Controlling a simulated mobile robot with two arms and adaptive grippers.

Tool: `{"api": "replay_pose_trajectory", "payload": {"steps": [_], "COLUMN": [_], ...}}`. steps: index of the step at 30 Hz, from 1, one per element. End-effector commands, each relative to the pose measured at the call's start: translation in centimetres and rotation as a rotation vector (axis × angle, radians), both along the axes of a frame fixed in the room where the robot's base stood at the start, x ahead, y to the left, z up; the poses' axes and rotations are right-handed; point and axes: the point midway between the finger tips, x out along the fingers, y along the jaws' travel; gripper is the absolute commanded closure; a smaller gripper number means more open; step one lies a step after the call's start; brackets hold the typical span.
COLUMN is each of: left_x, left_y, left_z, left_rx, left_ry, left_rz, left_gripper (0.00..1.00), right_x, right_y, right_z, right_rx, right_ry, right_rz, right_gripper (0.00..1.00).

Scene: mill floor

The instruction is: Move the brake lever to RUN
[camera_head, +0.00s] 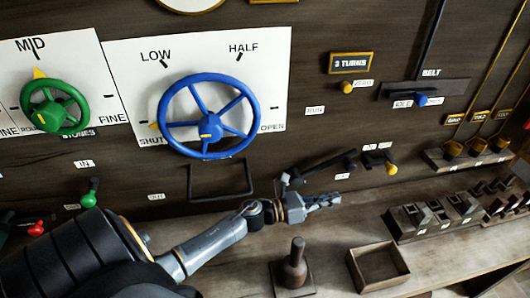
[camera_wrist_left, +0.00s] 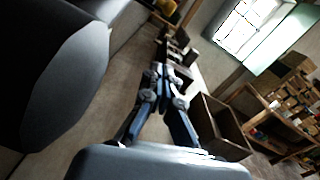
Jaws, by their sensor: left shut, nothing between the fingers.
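A dark lever (camera_head: 325,165) is on the panel, lying nearly level and sloping down to the left; I take it for the brake lever. My right gripper is not in view.
A blue wheel (camera_head: 210,116) and a green wheel (camera_head: 56,107) are on the panel to the left. On the bench (camera_head: 345,225) stand a dark post on a base (camera_head: 295,268), an open wooden box (camera_head: 378,266) and a block rack (camera_head: 435,216). A yellow knob (camera_head: 391,168) is right of the lever.

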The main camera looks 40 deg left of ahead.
Motion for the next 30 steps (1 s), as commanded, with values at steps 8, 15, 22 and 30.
{"api": "replay_pose_trajectory", "payload": {"steps": [8, 15, 22, 30], "left_x": [-4.7, -8.7, -12.3, -14.9], "left_y": [3.3, 6.0, 8.5, 10.3], "left_z": [-0.2, -0.2, -0.1, 0.2], "left_rx": [0.004, 0.002, 0.002, 0.002], "left_ry": [0.001, 0.002, 0.001, -0.001], "left_rz": [-0.001, -0.001, 0.0, -0.002], "left_gripper": [1.0, 1.0, 1.0, 1.0], "right_x": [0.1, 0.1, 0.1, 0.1], "right_y": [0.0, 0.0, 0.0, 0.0], "right_z": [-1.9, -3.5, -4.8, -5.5], "right_rx": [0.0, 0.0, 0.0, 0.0], "right_ry": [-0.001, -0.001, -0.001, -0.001], "right_rz": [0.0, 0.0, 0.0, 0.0], "right_gripper": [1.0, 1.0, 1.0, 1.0]}}
